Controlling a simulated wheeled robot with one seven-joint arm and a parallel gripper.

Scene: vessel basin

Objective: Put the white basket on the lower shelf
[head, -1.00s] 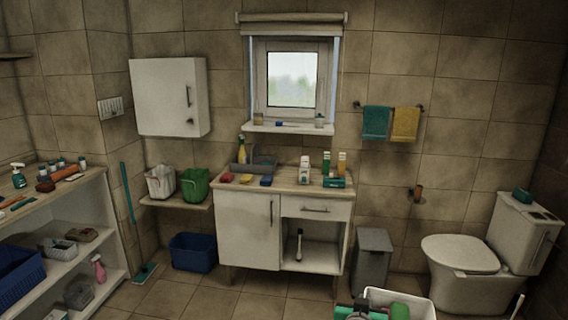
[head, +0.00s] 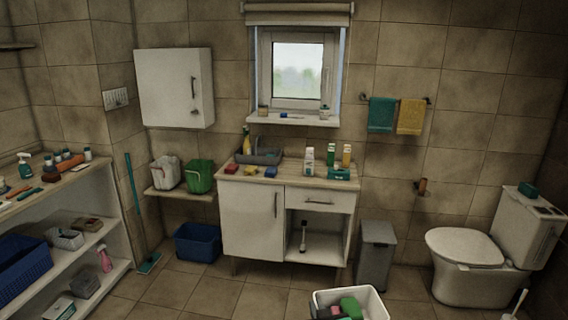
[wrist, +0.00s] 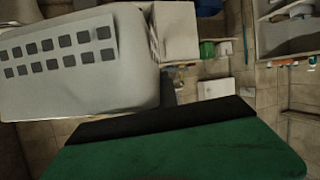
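The white basket (head: 378,300) is at the bottom edge of the head view, with green and pink shapes inside its rim. Its pale wall with rows of dark square holes fills the upper left of the wrist view (wrist: 75,85), very close. My gripper (wrist: 168,98) appears shut on its rim; the fingertips are mostly hidden. The left shelving unit's lower shelf (head: 118,272) holds a grey container (head: 85,286), a pink spray bottle (head: 105,258) and a small box (head: 60,308).
The shelf above holds a blue basket (head: 22,262) and a small pale basket (head: 66,238). A blue tub (head: 198,243) and mop (head: 150,262) stand on the floor. A grey bin (head: 376,255) and toilet (head: 470,265) are right. Floor between is open.

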